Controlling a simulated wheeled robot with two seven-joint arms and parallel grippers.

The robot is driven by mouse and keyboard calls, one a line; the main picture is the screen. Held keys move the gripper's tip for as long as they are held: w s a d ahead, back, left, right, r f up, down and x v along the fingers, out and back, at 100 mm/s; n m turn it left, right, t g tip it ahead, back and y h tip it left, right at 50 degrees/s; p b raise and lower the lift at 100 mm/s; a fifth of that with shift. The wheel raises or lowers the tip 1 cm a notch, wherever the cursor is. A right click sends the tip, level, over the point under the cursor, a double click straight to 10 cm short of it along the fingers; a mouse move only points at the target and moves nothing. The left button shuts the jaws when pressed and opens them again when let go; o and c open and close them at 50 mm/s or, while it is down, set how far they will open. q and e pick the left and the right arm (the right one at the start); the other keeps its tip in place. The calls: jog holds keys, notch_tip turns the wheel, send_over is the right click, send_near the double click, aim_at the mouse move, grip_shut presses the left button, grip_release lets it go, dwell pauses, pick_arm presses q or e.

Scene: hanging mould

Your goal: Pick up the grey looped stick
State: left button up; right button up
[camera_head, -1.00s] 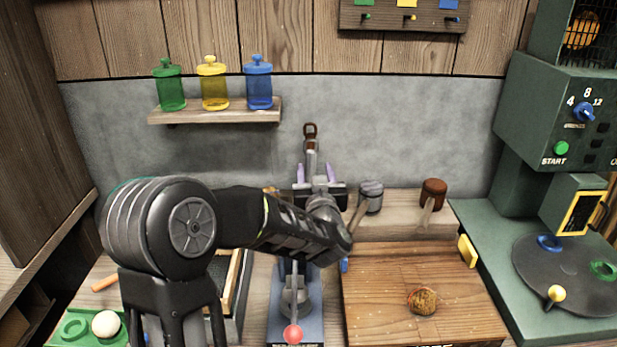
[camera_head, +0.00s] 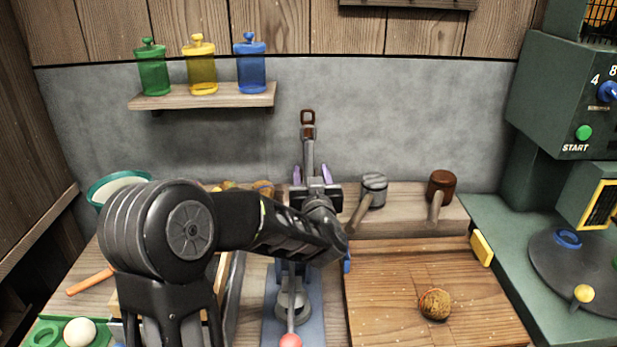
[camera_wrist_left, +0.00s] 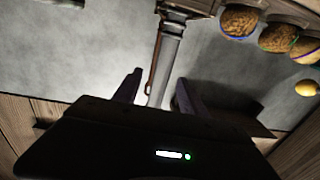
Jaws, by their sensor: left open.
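The grey looped stick (camera_head: 308,150) stands upright near the back wall, with a brown loop at its top. In the left wrist view its grey shaft (camera_wrist_left: 169,50) runs up and away from the gripper. My left gripper (camera_head: 312,174) is open, with its two purplish fingers on either side of the shaft in the head view. In the left wrist view the dark fingers (camera_wrist_left: 158,84) also stand apart, with the shaft showing between them. I cannot tell whether they touch it. The stick's lower part is hidden behind my gripper and wrist. My right gripper is not in view.
Two mallets, one grey (camera_head: 374,187) and one brown (camera_head: 441,186), rest on a wooden ledge to the right. A wooden board (camera_head: 400,300) bears a round brown ball (camera_head: 435,304). A shelf (camera_head: 205,97) with three coloured jars hangs at the upper left.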

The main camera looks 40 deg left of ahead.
pick_arm(q)
jog(key=shift+x, duration=1.05)
jog(key=x, duration=0.5)
jog(key=shift+a, duration=0.15)
jog(key=shift+r, duration=0.1)
grip_shut()
